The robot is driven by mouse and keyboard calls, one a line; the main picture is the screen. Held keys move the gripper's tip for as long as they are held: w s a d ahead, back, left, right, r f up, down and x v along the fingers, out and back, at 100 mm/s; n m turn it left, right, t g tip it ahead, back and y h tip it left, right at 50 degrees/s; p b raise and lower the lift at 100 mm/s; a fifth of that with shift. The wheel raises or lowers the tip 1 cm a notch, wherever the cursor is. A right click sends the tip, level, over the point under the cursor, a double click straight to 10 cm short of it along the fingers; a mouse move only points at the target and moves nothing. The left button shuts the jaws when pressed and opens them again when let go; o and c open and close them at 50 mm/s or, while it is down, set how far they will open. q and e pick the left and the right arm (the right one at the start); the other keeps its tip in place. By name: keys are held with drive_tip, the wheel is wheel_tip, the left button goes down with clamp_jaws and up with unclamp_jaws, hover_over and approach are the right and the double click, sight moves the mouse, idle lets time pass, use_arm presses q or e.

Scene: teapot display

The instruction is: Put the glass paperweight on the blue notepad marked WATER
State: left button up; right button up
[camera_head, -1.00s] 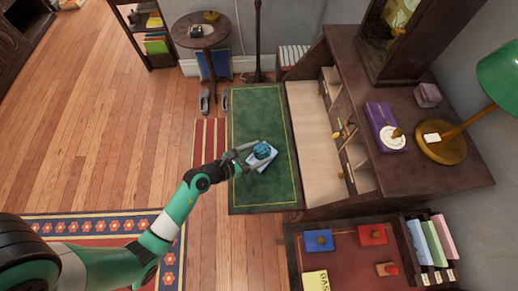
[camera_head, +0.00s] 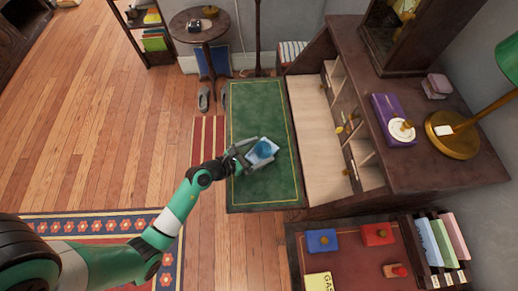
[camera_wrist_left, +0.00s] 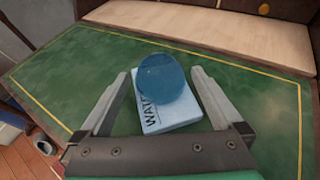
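The glass paperweight (camera_wrist_left: 161,77) is a clear blue ball. In the left wrist view it appears to rest on the far part of the blue notepad (camera_wrist_left: 172,118), whose printed "WATE…" is partly covered. In the head view the paperweight (camera_head: 264,148) and notepad (camera_head: 256,158) are on the green desk surface (camera_head: 262,108). My left gripper (camera_wrist_left: 160,74) is open, one finger on each side of the paperweight, with visible gaps to both. It also shows in the head view (camera_head: 262,149). My right gripper is not in view.
The desk top (camera_head: 435,135) at right bears a purple box (camera_head: 388,108) and a brass lamp base (camera_head: 455,138). A lower table with a blue block (camera_head: 322,240), a red block (camera_head: 377,234) and a yellow pad (camera_head: 319,283) stands in front. Most of the green surface is clear.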

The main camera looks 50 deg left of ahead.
use_arm(q)
drive_tip(key=shift+s+r, duration=0.15)
drive_tip(key=shift+r, duration=0.1)
drive_tip(key=p+v, duration=0.3)
drive_tip(key=v, duration=0.7)
drive_tip(key=shift+s, duration=0.25)
drive_tip(key=shift+s+r+p, duration=0.25)
drive_tip(key=shift+s+p, duration=0.05)
drive_tip(key=shift+s, duration=0.25)
